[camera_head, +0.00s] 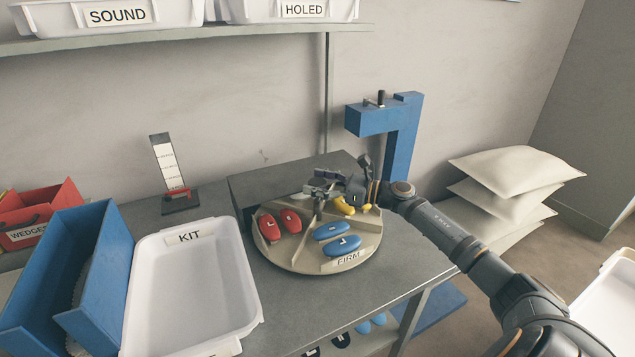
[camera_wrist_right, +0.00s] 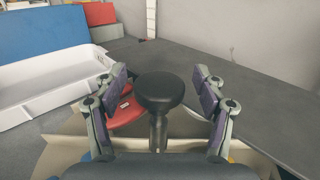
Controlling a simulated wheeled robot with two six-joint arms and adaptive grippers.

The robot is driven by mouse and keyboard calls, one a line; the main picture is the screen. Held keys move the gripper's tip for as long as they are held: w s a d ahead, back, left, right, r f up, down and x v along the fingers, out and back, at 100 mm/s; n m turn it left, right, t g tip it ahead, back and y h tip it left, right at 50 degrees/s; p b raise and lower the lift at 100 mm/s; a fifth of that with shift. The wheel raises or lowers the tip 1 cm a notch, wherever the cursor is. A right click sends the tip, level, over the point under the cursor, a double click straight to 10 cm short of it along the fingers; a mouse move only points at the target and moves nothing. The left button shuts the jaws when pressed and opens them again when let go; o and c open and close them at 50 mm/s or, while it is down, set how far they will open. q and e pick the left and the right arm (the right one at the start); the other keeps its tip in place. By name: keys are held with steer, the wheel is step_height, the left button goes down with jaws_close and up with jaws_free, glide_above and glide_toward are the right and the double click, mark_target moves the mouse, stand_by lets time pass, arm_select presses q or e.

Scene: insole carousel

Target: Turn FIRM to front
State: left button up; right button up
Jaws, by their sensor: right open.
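The round beige carousel (camera_head: 290,262) sits on the grey bench, split by raised dividers. Its FIRM label (camera_head: 348,258) is on the front rim, slightly right of the middle. Two blue insoles (camera_head: 338,230) lie in the compartment behind that label. Two red insoles (camera_head: 270,228) lie in the left compartment. Yellow insoles (camera_head: 344,205) lie at the back right, partly hidden by my right gripper. My right gripper (camera_head: 325,185) is open over the carousel's centre. In the right wrist view a black knob (camera_wrist_right: 158,92) on a post stands between its spread fingers, with gaps on both sides.
A white KIT tray (camera_head: 247,272) and a blue bin (camera_head: 110,262) stand to the left. A small upright sign stand (camera_head: 165,165) is behind them. A blue post (camera_head: 405,140) rises behind the carousel. The bench front edge is close to the carousel.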

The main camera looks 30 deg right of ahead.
step_height(320, 180, up, 10)
stand_by(0.4)
steer(key=shift+r, duration=0.1)
